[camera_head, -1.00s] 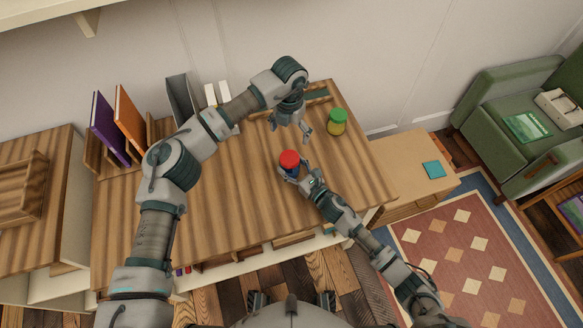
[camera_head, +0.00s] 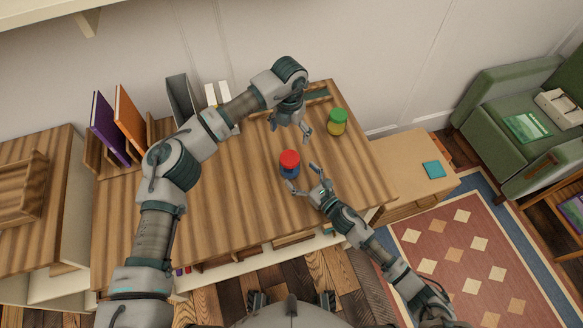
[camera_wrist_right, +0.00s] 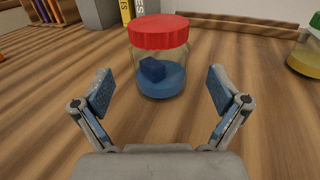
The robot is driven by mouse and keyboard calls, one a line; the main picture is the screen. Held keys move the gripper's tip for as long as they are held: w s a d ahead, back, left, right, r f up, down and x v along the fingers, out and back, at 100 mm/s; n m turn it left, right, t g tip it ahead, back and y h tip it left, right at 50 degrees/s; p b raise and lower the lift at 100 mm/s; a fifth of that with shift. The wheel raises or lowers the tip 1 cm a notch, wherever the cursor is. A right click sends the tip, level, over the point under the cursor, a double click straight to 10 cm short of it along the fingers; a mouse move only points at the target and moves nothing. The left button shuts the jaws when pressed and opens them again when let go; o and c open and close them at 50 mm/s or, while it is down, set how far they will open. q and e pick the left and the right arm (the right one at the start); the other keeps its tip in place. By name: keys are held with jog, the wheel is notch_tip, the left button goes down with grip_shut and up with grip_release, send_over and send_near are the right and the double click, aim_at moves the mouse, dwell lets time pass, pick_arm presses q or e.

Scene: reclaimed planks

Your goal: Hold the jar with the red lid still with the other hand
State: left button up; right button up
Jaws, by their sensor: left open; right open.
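The jar with the red lid (camera_head: 289,170) stands upright on the wooden top. In the right wrist view the jar (camera_wrist_right: 160,75) is clear with blue contents, and stands just beyond the fingertips, centred between them. My right gripper (camera_head: 304,178) is open beside the jar, toward the lower right, and holds nothing; its two fingers also show in the right wrist view (camera_wrist_right: 160,92). My left gripper (camera_head: 292,130) is open and empty above the top, behind the jar and apart from it.
A jar with a green lid and yellow contents (camera_head: 337,123) stands toward the back right; part of it shows in the right wrist view (camera_wrist_right: 306,60). Folders and books (camera_head: 118,125) stand at the back left. The wooden top (camera_head: 235,205) is clear left of the red-lidded jar.

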jog(key=v, duration=0.7)
jog(key=shift+s+d, duration=0.15)
jog(key=shift+d, duration=0.05)
